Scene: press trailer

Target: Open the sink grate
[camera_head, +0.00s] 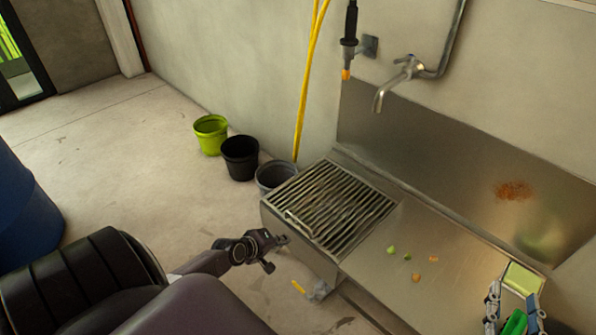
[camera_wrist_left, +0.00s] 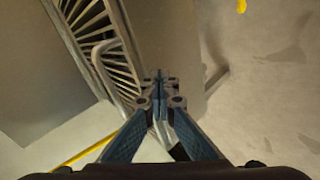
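The sink grate (camera_head: 335,208) is a slatted metal grille lying flat and closed over the basin at the left end of the steel sink unit. A bar handle (camera_head: 301,224) is on its front left edge. It shows bent and pale in the left wrist view (camera_wrist_left: 101,62). My left gripper (camera_head: 279,252) is just off the front left side of the sink, apart from the grate in the head view. Its fingers (camera_wrist_left: 160,92) meet in the wrist view, with the handle's lower end partly hidden behind them. My right gripper (camera_head: 516,309) has its fingers apart over the counter at lower right.
A green item (camera_head: 514,323) shows between my right fingers, with a yellow-green sponge-like block (camera_head: 522,279) beyond. Small scraps (camera_head: 407,256) lie on the counter (camera_head: 450,243). A tap (camera_head: 391,82) hangs above. Buckets (camera_head: 240,158) stand left of the sink.

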